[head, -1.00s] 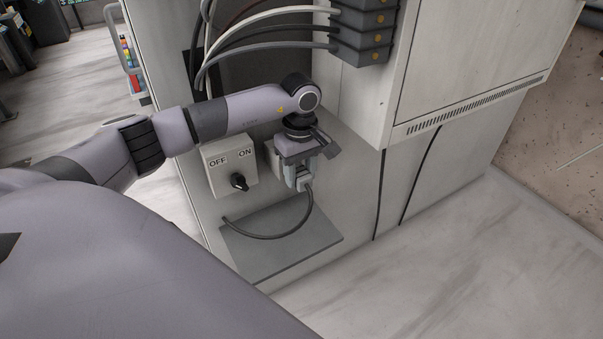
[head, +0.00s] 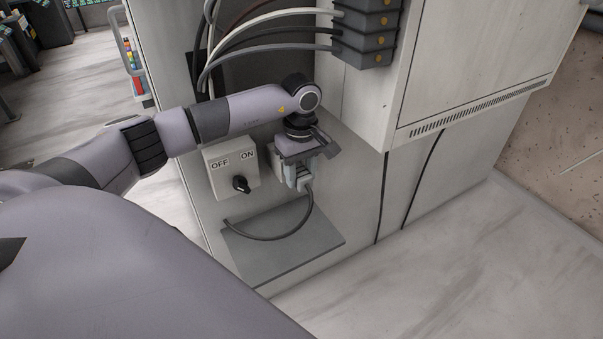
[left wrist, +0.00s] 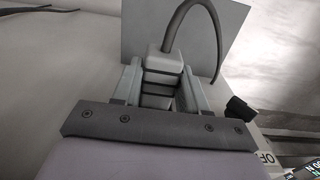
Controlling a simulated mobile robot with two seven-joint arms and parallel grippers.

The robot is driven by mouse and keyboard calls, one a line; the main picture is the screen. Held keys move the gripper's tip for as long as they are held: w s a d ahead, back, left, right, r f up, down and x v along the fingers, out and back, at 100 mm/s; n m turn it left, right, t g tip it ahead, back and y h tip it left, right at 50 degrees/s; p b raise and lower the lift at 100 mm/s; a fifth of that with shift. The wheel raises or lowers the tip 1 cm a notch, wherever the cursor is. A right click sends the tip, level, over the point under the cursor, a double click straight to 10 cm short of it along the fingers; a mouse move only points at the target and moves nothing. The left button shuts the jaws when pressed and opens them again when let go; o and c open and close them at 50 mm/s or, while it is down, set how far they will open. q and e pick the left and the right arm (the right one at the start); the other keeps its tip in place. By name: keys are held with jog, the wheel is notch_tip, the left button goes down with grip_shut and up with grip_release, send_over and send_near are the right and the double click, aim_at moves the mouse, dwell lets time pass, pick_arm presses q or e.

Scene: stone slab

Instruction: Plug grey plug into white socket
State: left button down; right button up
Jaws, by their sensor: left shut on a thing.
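My left gripper (head: 299,180) points down in front of the cabinet wall, to the right of the switch box. It is shut on the grey plug (head: 305,184), whose cable hangs down from it and curves left over the shelf. In the left wrist view the plug (left wrist: 164,62) sits between the two fingers, with its cable rising from its end. The white socket (head: 273,156) on the wall is mostly hidden behind the gripper. The plug is close to the socket; I cannot tell whether they touch. My right gripper is not in view.
A switch box (head: 230,166) marked OFF and ON with a black knob is just left of the gripper. A grey shelf (head: 282,252) juts out below. Dark connectors (head: 365,32) with thick cables are above. Open floor lies to the right.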

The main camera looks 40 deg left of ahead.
pick_arm(q)
jog(key=shift+w+a, duration=0.1)
jog(key=shift+a, duration=0.15)
jog(key=c, duration=0.5)
grip_release()
jog(key=shift+d, duration=0.1)
jog(key=shift+s+d+p, duration=0.4)
jog(key=shift+s+d, duration=0.25)
jog(key=shift+d, duration=0.85)
jog(key=shift+s+d+p, duration=0.45)
jog(key=shift+s+d, duration=0.2)
jog(key=shift+d, duration=0.9)
jog(key=shift+s+d+p, duration=0.4)
jog(key=shift+s+d, duration=0.25)
jog(key=shift+d, duration=0.85)
